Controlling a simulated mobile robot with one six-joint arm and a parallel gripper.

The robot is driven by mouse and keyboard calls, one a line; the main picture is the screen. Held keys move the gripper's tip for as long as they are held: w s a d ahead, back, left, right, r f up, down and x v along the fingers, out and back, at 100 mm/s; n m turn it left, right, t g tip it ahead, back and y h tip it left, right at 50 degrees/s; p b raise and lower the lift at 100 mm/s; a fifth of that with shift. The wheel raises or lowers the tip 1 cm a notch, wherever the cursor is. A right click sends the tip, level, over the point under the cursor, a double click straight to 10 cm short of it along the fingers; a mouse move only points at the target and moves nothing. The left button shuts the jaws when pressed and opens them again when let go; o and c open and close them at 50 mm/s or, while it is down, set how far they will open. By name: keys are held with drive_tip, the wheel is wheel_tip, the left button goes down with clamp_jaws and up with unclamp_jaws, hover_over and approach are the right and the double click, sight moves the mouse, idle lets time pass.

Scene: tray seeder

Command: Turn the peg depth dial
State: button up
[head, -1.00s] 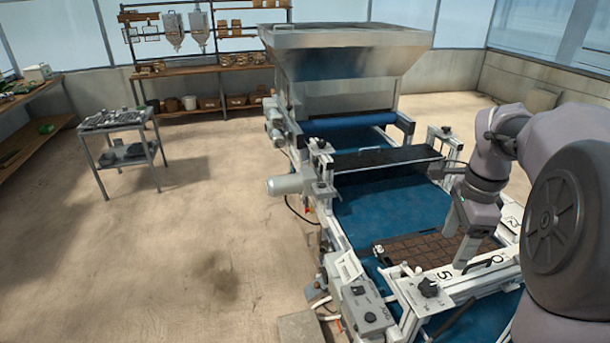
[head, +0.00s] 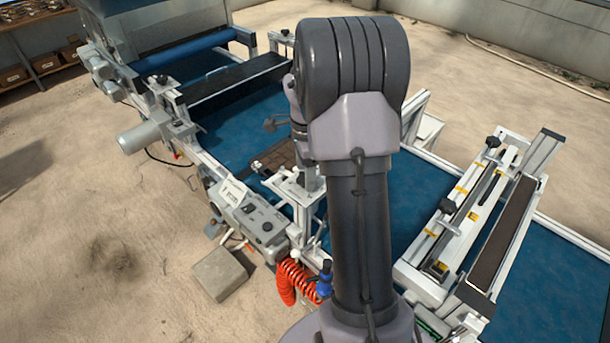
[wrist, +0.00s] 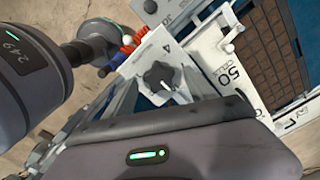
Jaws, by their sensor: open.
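The peg depth dial is a black knob (wrist: 158,76) on a pale plate, left of centre in the wrist view. A white scale panel (wrist: 228,65) with black numbers, "50" among them, lies to its right. My gripper (wrist: 160,125) shows as a dark body with a green light along the bottom of the wrist view, near the dial and apart from it in the picture. Its jaws are open, but its fingertips cannot be made out. In the head view my arm covers the gripper and I cannot make out the dial.
A brown celled tray (wrist: 280,50) lies beside the scale panel. In the head view, a grey control box (head: 262,222), coiled orange hose (head: 292,283) and floor block (head: 220,273) are left of my arm. A rail assembly with black knobs (head: 448,207) stands right on the blue belt (head: 400,195).

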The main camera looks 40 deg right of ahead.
drive_tip(key=shift+f, duration=0.35)
drive_tip(key=shift+s, duration=0.1)
drive_tip(key=c, duration=1.4)
drive_tip(key=shift+n, duration=0.4)
drive_tip(key=n+p, duration=0.1)
drive_tip(key=n, duration=0.4)
drive_tip(key=shift+r+n, duration=0.1)
drive_tip(key=shift+n, duration=0.2)
drive_tip(key=n+p, duration=0.1)
drive_tip(key=n, duration=0.4)
drive_tip(key=shift+n, duration=0.4)
